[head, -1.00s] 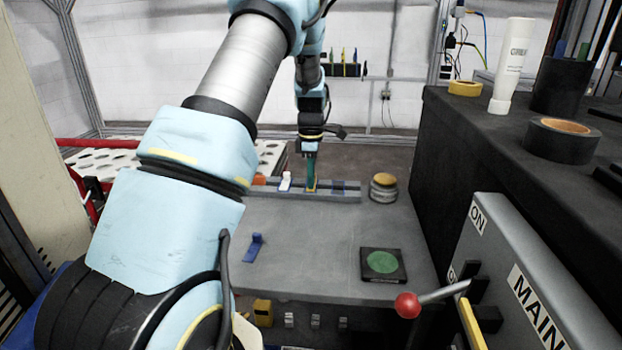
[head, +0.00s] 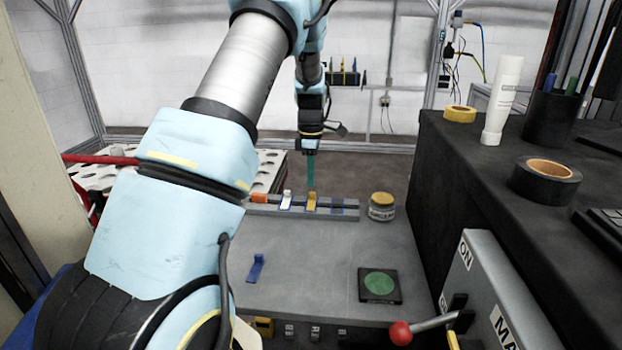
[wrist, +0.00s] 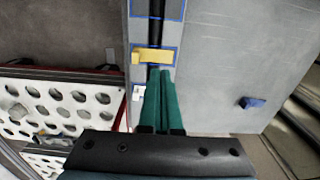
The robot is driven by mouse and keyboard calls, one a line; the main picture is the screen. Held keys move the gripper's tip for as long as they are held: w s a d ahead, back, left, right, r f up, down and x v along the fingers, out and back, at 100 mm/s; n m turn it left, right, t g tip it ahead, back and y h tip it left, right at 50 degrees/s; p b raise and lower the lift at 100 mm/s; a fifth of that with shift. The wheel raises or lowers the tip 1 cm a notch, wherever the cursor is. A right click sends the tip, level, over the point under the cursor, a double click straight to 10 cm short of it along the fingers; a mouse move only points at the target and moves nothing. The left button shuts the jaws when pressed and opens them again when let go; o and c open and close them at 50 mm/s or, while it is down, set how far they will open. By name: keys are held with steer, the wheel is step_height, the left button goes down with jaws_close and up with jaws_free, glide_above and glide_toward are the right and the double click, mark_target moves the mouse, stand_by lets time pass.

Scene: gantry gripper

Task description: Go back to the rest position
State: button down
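My gripper (head: 311,184) has green fingers pointing down, above the rail at the back of the grey table. It also shows in the wrist view (wrist: 160,73), with its fingers side by side and close together. I see nothing held, but cannot tell whether a gap is left between the fingertips. A yellow clip (head: 311,203) sits on the rail (head: 270,211), just beyond the fingertips in the wrist view (wrist: 153,56). A white clip (head: 286,200) and an orange piece (head: 259,198) are left of it on the rail.
A blue clip (head: 255,268) lies on the table (head: 310,250). A black pad with a green disc (head: 380,285) and a jar (head: 382,206) stand at the right. A red-knobbed lever (head: 401,333) juts in at the front right. The table's middle is clear.

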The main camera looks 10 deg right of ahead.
steer(key=s+a+r+m, duration=0.3)
steer(key=s+a+m, duration=0.5)
steer(key=s, duration=0.4)
steer(key=s+a+r+m+t, duration=0.1)
steer(key=s+a+r+m, duration=0.2)
steer(key=s+a+m, duration=0.5)
steer(key=s+a, duration=0.2)
steer(key=s, duration=0.3)
steer(key=shift+r+t, duration=0.25)
steer(key=shift+t, duration=0.05)
